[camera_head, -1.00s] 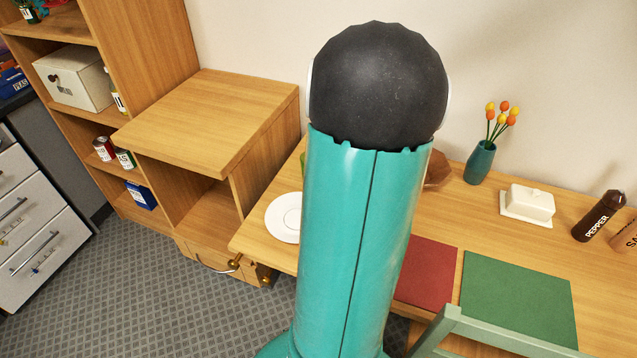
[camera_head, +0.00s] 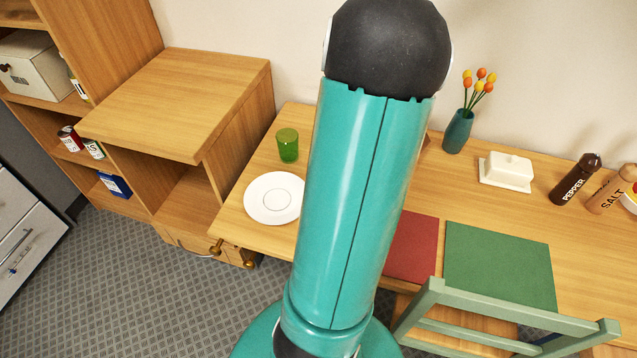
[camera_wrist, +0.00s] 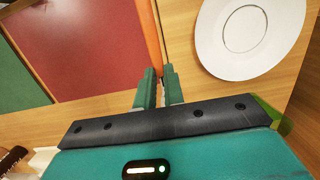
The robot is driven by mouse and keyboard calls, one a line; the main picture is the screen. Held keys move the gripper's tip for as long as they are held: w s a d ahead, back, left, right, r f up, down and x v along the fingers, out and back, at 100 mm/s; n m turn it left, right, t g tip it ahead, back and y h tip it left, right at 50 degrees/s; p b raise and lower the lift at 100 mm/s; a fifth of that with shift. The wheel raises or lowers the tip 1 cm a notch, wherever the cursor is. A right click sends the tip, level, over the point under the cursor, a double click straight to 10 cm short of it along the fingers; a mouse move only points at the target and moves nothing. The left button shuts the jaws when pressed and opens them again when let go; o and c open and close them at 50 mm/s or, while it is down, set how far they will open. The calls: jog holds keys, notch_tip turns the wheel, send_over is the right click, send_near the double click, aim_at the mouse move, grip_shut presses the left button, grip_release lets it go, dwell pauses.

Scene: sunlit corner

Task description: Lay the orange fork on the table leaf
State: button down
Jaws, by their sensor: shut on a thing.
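In the wrist view my gripper (camera_wrist: 158,88) is shut on the orange fork (camera_wrist: 150,35), which extends toward the top of the picture. Only a long orange part of it shows. The fork is over the wooden table, between the red mat (camera_wrist: 85,45) and the white plate (camera_wrist: 246,35). I cannot tell whether it touches the wood. In the head view my own arm hides the gripper and fork. The wooden table leaf (camera_head: 240,212) shows at the table's left end, around the plate (camera_head: 272,198).
A green cup (camera_head: 288,145) stands behind the plate. A green mat (camera_head: 500,265), a vase of flowers (camera_head: 458,130), a butter dish (camera_head: 506,172) and a pepper mill (camera_head: 576,180) are to the right. A green chair (camera_head: 480,310) stands in front. A wooden cabinet (camera_head: 180,100) adjoins at left.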

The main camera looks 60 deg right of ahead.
jog(key=w+d+f, duration=0.1)
jog(key=f, duration=0.1)
jog(key=w+d+f, duration=0.1)
jog(key=w, duration=0.1)
jog(key=w+d+f, duration=0.1)
jog(key=d+f, duration=0.1)
jog(key=shift+w+f, duration=0.3)
jog(key=shift+f, duration=0.05)
jog(key=shift+w+d+f, duration=0.3)
jog(key=shift+w+f, duration=0.15)
jog(key=shift+f, duration=1.7)
